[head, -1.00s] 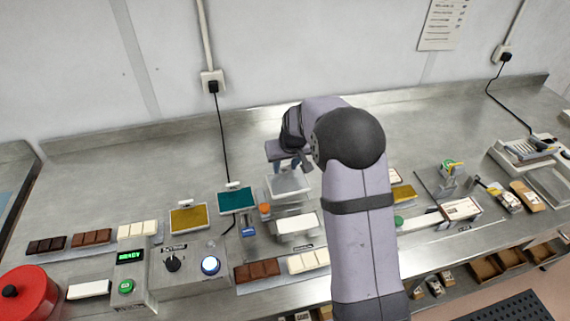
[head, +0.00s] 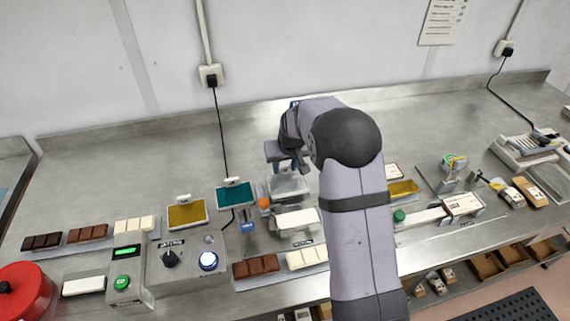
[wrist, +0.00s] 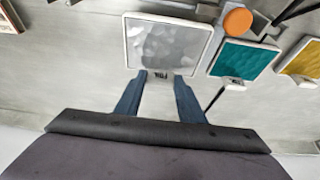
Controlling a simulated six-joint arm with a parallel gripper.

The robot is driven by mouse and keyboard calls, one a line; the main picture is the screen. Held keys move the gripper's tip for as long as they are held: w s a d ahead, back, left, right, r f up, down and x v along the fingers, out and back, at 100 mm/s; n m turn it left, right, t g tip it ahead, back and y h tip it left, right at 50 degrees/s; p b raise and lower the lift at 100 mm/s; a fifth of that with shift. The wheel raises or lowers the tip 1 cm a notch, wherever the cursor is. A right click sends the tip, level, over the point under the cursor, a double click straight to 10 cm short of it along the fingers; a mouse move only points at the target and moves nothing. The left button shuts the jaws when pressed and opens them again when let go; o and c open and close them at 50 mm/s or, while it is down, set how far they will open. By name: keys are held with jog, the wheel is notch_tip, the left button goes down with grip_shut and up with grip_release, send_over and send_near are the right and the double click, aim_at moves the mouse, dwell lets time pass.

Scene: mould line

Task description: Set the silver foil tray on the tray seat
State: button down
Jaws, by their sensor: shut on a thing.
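The silver foil tray (head: 289,187) is a shallow square with a pale rim. It is in front of my arm's end in the head view, left of the forearm. In the wrist view the tray (wrist: 168,43) fills the top middle, its small labelled tab between my two blue fingers. My gripper (wrist: 158,76) is shut on this tab. The tray looks about level and close over the bench fixtures. I cannot tell whether it touches anything beneath. The tray seat is not clearly seen; the tray and arm may cover it.
A teal tray (head: 236,195) and a yellow tray (head: 187,214) stand to the left. An orange knob (head: 264,202) is close beside the held tray. A white block (head: 297,219) lies just in front. The bench behind is clear.

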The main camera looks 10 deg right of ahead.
aim_at(285, 175)
jog(key=shift+f+b, duration=0.85)
jog(key=shift+f, duration=0.75)
jog(key=shift+f, duration=0.25)
dwell(0.6)
jog(key=c, duration=1.1)
grip_release()
jog(key=shift+s+r, duration=0.1)
jog(key=shift+r, duration=0.05)
jog(key=shift+b+v, duration=1.4)
jog(key=shift+v, duration=2.1)
jog(key=shift+s, duration=0.1)
